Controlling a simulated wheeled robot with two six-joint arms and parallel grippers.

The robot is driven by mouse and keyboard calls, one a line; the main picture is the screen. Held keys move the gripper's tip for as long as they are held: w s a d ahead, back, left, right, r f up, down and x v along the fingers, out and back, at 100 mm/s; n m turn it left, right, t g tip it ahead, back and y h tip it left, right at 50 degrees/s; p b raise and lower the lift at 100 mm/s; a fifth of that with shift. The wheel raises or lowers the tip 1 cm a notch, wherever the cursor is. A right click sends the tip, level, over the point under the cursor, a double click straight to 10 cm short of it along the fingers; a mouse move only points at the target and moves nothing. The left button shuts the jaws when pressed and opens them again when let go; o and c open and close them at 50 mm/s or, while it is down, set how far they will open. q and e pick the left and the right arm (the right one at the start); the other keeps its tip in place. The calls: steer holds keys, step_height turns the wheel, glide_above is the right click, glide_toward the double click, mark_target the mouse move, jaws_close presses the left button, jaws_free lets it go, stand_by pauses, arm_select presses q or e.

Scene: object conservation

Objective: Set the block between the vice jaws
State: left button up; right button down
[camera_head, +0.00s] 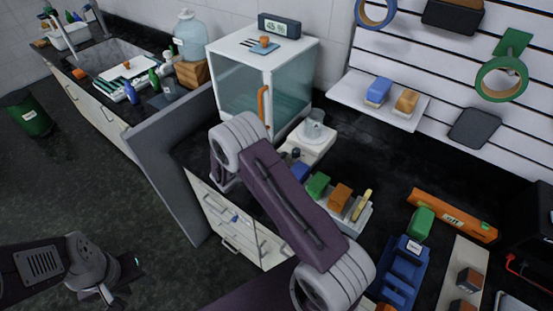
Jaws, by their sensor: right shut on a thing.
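A blue vice-like fixture (402,272) with a pale label lies at the lower right. A green block (420,223) is at its far end; I cannot tell whether it touches the fixture. A pale tray (361,216) in the middle holds another green block (318,185), an orange block (340,196) and a yellow piece (361,206). A blue block (300,172) shows partly beside my right arm. My right arm crosses the middle, and its gripper is hidden behind it. My left gripper (128,268) is low at the left, over the floor, its opening unclear.
An orange level (453,215) lies behind the fixture. Brown blocks (470,280) stand on a pale strip at the right. A glass-fronted cabinet (262,85) stands behind my right arm. A wall shelf (378,101) holds a blue and an orange block. The dark counter behind the level is clear.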

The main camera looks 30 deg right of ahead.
steer(key=f, duration=0.3)
steer(key=shift+s+a, duration=0.2)
steer(key=shift+a, duration=0.05)
steer(key=shift+w+d+f, duration=0.1)
steer(key=shift+w+f, duration=0.05)
steer(key=shift+f, duration=0.4)
steer(key=c, duration=0.8)
jaws_free()
steer(key=shift+r, duration=0.3)
steer(key=v, duration=0.5)
steer(key=b+v, duration=0.1)
steer(key=v, duration=0.5)
steer(key=shift+a+f, duration=0.15)
steer(key=shift+a, duration=0.05)
steer(key=shift+s+a, duration=0.3)
steer(key=shift+s, duration=0.05)
steer(key=shift+o, duration=0.4)
